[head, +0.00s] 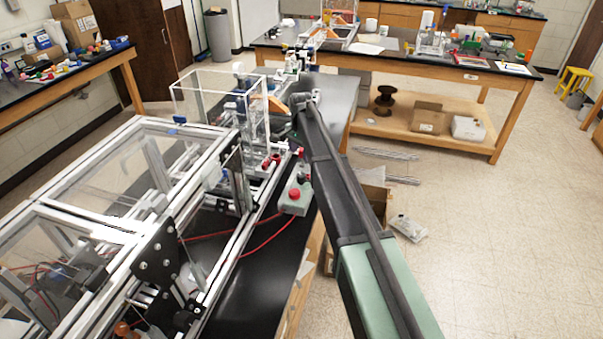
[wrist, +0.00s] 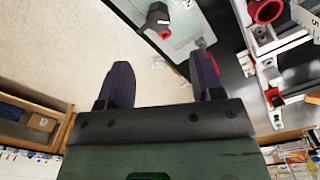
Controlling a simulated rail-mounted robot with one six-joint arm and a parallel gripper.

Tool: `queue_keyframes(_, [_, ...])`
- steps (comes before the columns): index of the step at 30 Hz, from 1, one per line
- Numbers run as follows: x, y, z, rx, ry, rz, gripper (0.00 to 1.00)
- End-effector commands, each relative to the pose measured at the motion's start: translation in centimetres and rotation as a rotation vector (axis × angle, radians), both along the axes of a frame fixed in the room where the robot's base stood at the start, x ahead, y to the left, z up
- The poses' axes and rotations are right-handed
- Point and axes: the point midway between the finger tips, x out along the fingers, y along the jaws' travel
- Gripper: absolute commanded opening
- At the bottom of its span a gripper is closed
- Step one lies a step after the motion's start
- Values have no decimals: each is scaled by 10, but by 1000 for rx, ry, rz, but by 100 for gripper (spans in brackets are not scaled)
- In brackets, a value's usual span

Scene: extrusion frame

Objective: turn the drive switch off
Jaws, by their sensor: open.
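A black rotary knob (wrist: 158,20) with a white mark, which looks like the drive switch, sits on a pale grey-green panel (wrist: 183,30) at the top of the wrist view. My gripper (wrist: 160,60) is open and empty, its two dark fingers spread wide. The knob lies beyond the fingertips, between them in the picture, and I see no contact. In the head view a grey-green control box (head: 291,205) with a red button (head: 294,194) stands at the bench edge. I cannot make out the knob there. The fingers are not clear in the head view.
An aluminium extrusion frame (head: 185,128) with clear panels fills the left. Red cables (head: 262,240) cross the black bench top (head: 250,280). A red cup-shaped part (wrist: 266,10) and metal brackets lie right of the fingers in the wrist view. Open floor (head: 510,230) lies right.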

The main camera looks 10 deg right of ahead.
Motion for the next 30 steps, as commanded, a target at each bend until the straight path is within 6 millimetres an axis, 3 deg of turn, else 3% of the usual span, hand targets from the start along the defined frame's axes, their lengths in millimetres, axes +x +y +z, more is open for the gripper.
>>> queue_keyframes(9, [-1, 0, -76, 0, 0, 2, 60])
queue_keyframes(13, [-1, 0, -99, 0, 0, 2, 60])
queue_keyframes(23, [-1, 0, -102, 0, 0, 3, 60])
queue_keyframes(30, [-1, 0, -102, 0, 0, 3, 27])
